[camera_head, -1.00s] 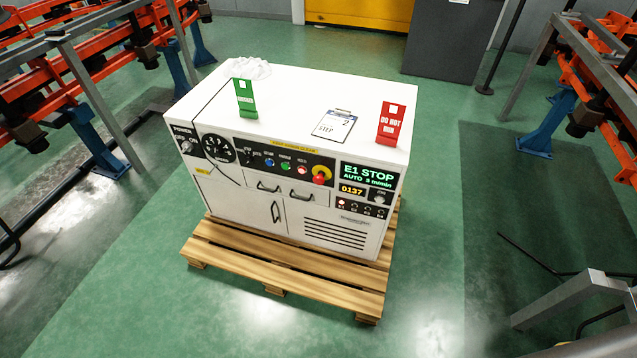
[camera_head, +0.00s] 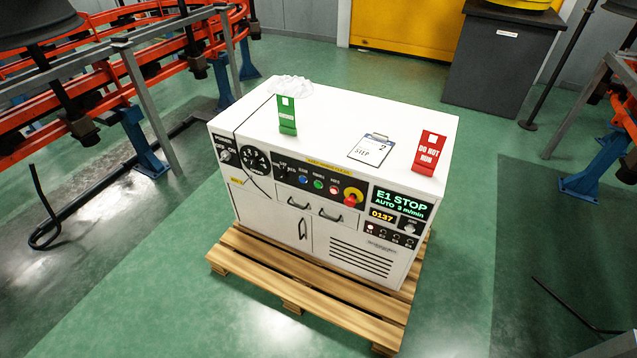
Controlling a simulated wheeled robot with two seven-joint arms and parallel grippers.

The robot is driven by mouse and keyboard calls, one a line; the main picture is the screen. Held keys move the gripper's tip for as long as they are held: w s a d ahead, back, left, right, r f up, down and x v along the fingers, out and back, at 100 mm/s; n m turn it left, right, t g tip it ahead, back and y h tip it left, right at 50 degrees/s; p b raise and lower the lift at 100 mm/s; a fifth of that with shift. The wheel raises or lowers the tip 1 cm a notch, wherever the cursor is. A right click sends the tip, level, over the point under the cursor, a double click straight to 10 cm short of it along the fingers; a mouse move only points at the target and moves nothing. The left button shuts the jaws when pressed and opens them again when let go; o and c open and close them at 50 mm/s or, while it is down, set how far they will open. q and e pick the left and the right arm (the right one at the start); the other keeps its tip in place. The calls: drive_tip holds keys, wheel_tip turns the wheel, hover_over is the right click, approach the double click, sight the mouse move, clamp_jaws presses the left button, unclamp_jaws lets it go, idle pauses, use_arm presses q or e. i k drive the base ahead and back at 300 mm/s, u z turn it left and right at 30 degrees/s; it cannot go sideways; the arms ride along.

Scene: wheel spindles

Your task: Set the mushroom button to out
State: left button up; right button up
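The mushroom button (camera_head: 350,199) is a red knob on a yellow surround, on the right half of the black control panel on the white cabinet's front. At this size I cannot tell whether it is in or out. The display (camera_head: 402,203) to its right reads "E1 STOP" and "AUTO 3 m/min", with 0137 on a smaller display (camera_head: 382,215) below it. Neither of my grippers shows in the head view.
The white cabinet (camera_head: 345,118) stands on a wooden pallet (camera_head: 290,293). On its top are a green tag (camera_head: 287,115), a clipboard (camera_head: 373,150) and a red "DO NOT RUN" sign (camera_head: 429,153). Green floor (camera_head: 130,285) is clear in front. Orange conveyor frames (camera_head: 70,80) stand at left.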

sight(349, 202)
drive_tip(key=k, duration=1.15)
drive_tip(key=u, duration=0.95)
drive_tip(key=i, duration=1.6)
drive_tip(key=z, duration=0.55)
